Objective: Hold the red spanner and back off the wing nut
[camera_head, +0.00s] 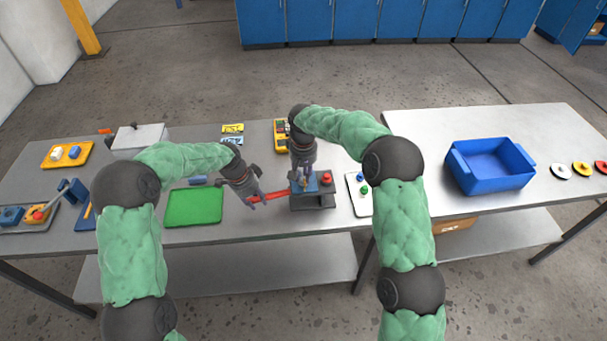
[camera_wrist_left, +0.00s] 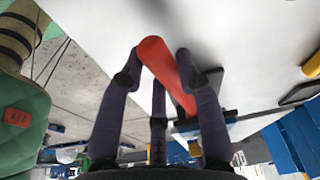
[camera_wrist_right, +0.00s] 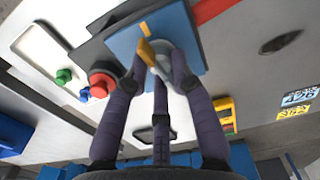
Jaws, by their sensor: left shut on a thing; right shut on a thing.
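The red spanner (camera_head: 272,196) reaches from my left gripper (camera_head: 257,203) to the grey valve fixture (camera_head: 312,201). My left gripper is shut on its handle, which lies between the fingers in the left wrist view (camera_wrist_left: 165,68). The spanner's far end is hidden near the fixture. My right gripper (camera_head: 304,184) points down over the blue plate on the fixture. In the right wrist view its fingers close on the wing nut (camera_wrist_right: 147,53), which shows a yellow wing and a grey part. The fingers partly hide the nut. An orange mark (camera_wrist_right: 145,28) is on the blue plate (camera_wrist_right: 124,42).
A red button (camera_wrist_right: 101,84) stands beside the blue plate. A white tray (camera_head: 353,200) with coloured knobs is right of the fixture. A green mat (camera_head: 194,207) lies left of my left gripper. A blue bin (camera_head: 490,182) stands on the right table.

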